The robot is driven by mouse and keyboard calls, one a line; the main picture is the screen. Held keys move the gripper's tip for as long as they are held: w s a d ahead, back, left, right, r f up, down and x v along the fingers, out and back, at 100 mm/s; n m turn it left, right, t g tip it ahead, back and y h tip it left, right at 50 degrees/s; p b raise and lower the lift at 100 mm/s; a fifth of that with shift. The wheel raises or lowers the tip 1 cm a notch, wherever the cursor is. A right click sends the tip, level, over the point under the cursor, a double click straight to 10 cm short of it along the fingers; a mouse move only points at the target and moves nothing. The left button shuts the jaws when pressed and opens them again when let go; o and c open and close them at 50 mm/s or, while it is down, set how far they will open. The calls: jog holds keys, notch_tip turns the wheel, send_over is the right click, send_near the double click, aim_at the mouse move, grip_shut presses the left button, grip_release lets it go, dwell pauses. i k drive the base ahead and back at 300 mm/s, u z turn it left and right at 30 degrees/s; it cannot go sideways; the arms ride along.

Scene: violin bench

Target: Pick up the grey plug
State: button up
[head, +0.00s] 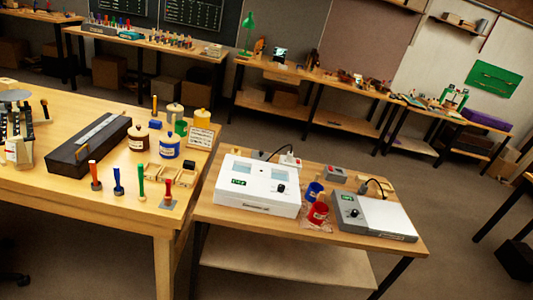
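A small grey piece (362,187), which looks like the grey plug, is at the end of a black cable behind the grey device (385,219) on the small middle table. It is too small to tell whether it is seated in anything. A grey box (338,174) with a reddish spot sits just to its left. My gripper is not in view.
A white device (257,187) with a cable to a white box (290,161) stands left on the same table (225,219). Blue (314,191) and red (319,213) cups stand between the devices. A crowded bench (120,212) adjoins at left.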

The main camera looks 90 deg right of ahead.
aim_at(362, 190)
jog(key=z, duration=3.25)
jog(key=k, duration=0.95)
jog(key=i, duration=0.95)
jog(key=u, duration=0.05)
